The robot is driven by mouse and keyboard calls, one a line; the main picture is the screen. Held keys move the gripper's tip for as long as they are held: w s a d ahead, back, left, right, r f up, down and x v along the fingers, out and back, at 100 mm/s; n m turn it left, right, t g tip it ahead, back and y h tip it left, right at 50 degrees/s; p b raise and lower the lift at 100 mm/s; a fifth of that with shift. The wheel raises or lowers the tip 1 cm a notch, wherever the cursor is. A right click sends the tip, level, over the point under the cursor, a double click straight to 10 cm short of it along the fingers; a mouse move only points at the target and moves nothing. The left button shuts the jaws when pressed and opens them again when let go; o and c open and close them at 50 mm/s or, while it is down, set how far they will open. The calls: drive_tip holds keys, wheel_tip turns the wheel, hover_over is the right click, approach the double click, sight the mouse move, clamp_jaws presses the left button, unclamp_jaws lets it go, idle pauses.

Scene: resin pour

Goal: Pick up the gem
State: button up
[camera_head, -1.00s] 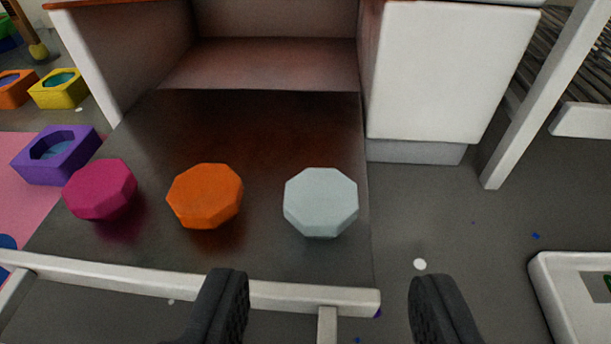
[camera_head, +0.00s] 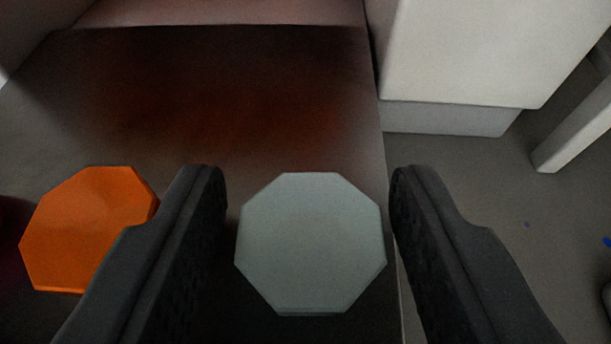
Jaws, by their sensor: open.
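A pale grey-blue octagonal gem (camera_head: 311,243) lies on a dark, glossy surface in the head camera view, near its right edge. My gripper (camera_head: 307,185) is open, with one black finger on each side of this gem. A narrow gap shows between the gem and each finger. An orange octagonal gem (camera_head: 82,228) lies to the left, outside the left finger, which partly covers its right side.
The dark surface (camera_head: 200,90) is bare beyond the gems. A white cabinet block (camera_head: 470,50) stands at the upper right. A pale leg (camera_head: 575,135) and grey floor show at the right.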

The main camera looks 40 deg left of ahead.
drive_tip(key=shift+c, duration=0.4)
drive_tip(key=c, duration=0.7)
drive_tip(key=shift+o, duration=0.2)
drive_tip(key=shift+r, duration=0.1)
